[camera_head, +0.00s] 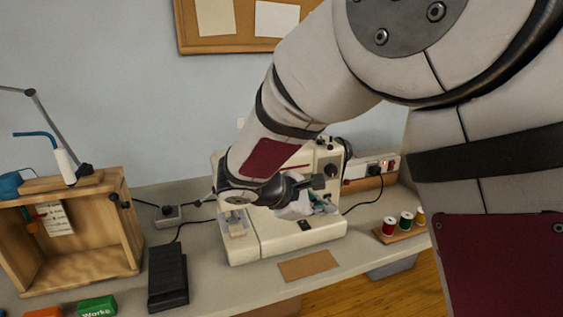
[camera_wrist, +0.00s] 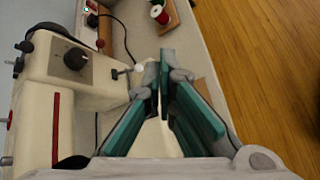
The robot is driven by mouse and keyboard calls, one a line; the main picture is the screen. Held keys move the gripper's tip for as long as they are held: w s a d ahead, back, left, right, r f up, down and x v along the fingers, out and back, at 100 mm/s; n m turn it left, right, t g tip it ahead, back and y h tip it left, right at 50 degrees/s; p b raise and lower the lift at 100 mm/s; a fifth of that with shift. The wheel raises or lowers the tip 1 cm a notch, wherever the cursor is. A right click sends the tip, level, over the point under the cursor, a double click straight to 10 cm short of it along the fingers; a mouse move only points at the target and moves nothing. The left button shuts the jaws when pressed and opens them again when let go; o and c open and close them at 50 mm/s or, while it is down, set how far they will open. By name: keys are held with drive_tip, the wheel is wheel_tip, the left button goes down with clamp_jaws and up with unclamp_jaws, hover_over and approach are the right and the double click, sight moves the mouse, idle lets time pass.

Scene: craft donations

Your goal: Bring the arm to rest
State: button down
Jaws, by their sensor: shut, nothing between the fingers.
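My gripper (camera_wrist: 164,88) shows in the wrist view with its teal-padded fingers brought together and nothing between them. In the head view my arm reaches from the upper right down to the sewing machine, and my gripper (camera_head: 322,205) is in front of the machine's body. The cream sewing machine (camera_head: 276,235) stands on the worktop, partly hidden behind my arm. In the wrist view the sewing machine (camera_wrist: 80,93) is on the left, close beside my fingers. I cannot tell whether they touch it.
A wooden box (camera_head: 128,222) stands at left with a black pedal (camera_head: 168,277) beside it. Thread spools (camera_head: 405,222) stand on a small board at right. A brown card (camera_head: 307,265) lies in front of the machine. Cables run along the worktop (camera_head: 215,290). Open floor (camera_wrist: 255,70) lies beyond its edge.

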drive_tip(key=s+d+r+m+g+y+p, duration=0.2)
drive_tip(key=s+d+r+m, duration=0.25)
drive_tip(key=s, duration=0.35)
drive_tip(key=s+d+r+m+g+y+p, duration=0.1)
drive_tip(key=s+d+r+m+g+p, duration=0.15)
drive_tip(key=s+d+r, duration=0.5)
drive_tip(key=s+a+r+m+t+y+p, duration=0.1)
drive_tip(key=s+a+r+m+y+p, duration=0.1)
drive_tip(key=s, duration=0.7)
drive_tip(key=s+a+r+m+t+y+p, duration=0.1)
drive_tip(key=s+m+y, duration=0.3)
drive_tip(key=s, duration=0.6)
drive_tip(key=a+m+p, duration=0.1)
drive_tip(key=m, duration=0.1)
drive_tip(key=shift+a+r+m+t, duration=0.15)
drive_tip(key=shift+r+m+t, duration=0.2)
drive_tip(key=shift+r+m, duration=0.05)
